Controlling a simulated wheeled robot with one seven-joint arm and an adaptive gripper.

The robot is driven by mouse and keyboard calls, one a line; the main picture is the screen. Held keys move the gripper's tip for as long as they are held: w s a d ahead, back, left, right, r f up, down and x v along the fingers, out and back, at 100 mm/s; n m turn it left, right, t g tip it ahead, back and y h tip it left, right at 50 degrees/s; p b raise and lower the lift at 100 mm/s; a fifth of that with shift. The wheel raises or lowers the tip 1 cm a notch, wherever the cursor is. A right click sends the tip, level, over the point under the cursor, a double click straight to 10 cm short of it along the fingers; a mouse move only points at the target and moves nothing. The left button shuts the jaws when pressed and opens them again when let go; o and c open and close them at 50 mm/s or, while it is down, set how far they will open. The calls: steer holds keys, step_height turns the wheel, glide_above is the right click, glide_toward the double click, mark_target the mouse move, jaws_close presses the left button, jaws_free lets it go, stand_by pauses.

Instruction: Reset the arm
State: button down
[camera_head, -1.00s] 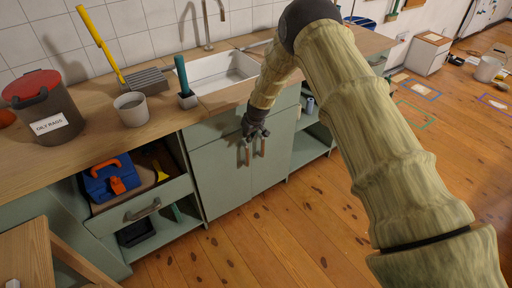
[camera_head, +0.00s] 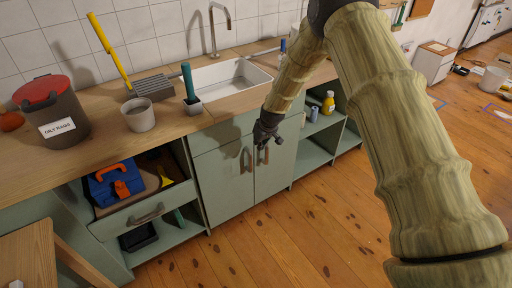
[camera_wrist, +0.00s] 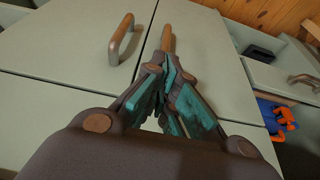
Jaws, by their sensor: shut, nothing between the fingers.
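My gripper (camera_head: 267,138) hangs in front of the green cabinet doors (camera_head: 222,188) below the sink, near the two door handles (camera_head: 246,161). In the wrist view, my gripper (camera_wrist: 172,112) has its teal-padded fingers close together, with nothing held between them. One handle (camera_wrist: 121,40) shows to the left of the fingers there, and another (camera_wrist: 168,38) shows just beyond the fingertips. I cannot tell whether the fingers touch a handle. My arm comes down from the upper right in the head view.
The wooden counter (camera_head: 190,122) holds an oily rags bin (camera_head: 52,112), a grey cup (camera_head: 138,115) and a sink (camera_head: 232,80). An open drawer (camera_head: 140,211) with a blue toolbox (camera_head: 115,184) juts out at the left. Open shelves (camera_head: 312,158) stand right of the doors. The floor in front is clear.

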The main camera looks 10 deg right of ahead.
steer(key=shift+b+v, duration=0.3)
steer(key=shift+v, duration=2.6)
steer(key=s+d+f+m+g+h, duration=0.1)
steer(key=s+d+f, duration=0.2)
steer(key=s+f, duration=0.9)
steer(key=s+d+f+m+g, duration=0.1)
steer(key=s+d+f+m, duration=0.1)
steer(key=s+f, duration=0.95)
steer(key=s+d+r+m+g, duration=0.1)
steer(key=s, duration=1.6)
steer(key=s+d+r+m+g, duration=0.1)
steer(key=s, duration=1.6)
steer(key=shift+d+r+h, duration=0.35)
steer(key=shift+h, duration=0.05)
